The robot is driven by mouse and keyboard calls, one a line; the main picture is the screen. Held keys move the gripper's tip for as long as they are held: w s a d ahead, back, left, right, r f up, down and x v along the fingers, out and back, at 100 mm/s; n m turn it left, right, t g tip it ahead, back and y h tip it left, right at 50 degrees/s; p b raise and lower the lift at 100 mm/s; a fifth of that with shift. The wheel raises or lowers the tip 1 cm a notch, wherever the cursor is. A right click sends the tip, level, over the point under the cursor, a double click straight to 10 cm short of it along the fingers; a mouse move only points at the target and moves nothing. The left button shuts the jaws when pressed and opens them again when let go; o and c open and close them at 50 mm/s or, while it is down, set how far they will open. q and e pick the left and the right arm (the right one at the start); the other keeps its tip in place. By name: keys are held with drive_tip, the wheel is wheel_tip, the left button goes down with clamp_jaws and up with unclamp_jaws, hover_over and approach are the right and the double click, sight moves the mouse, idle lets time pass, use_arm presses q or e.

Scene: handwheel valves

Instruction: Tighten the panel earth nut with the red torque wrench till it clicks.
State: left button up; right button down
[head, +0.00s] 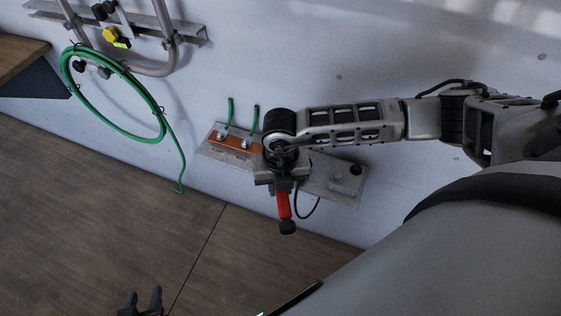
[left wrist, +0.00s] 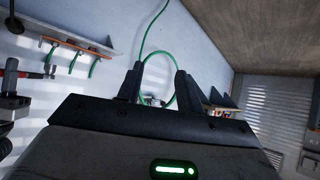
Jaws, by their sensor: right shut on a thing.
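My right gripper (head: 283,184) is shut on the red torque wrench (head: 284,206), whose red handle and black end point down, out from the wall plate. The wrench also shows at the left edge of the left wrist view (left wrist: 9,103). My left gripper (head: 143,302) is open and empty, low at the left, far from the plate.
A coiled green cable (head: 142,132) hangs from a metal rail (head: 188,35) at the upper left. A wooden top (head: 18,58) juts in at far left. The floor (head: 110,215) below is clear.

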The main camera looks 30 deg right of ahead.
use_arm(q)
drive_tip(key=f+b, duration=0.1)
drive_tip(key=b, duration=0.1)
drive_tip(key=shift+d+b, duration=0.3)
drive_tip(key=shift+d, duration=0.1)
use_arm(e)
wheel_tip(320, 180, down, 5)
drive_tip(key=shift+r, duration=0.15)
use_arm(q)
drive_tip(key=shift+r, duration=0.1)
use_arm(e)
drive_tip(key=shift+s+a, duration=0.1)
drive_tip(key=shift+s, duration=0.1)
use_arm(q)
drive_tip(key=shift+a, duration=0.1)
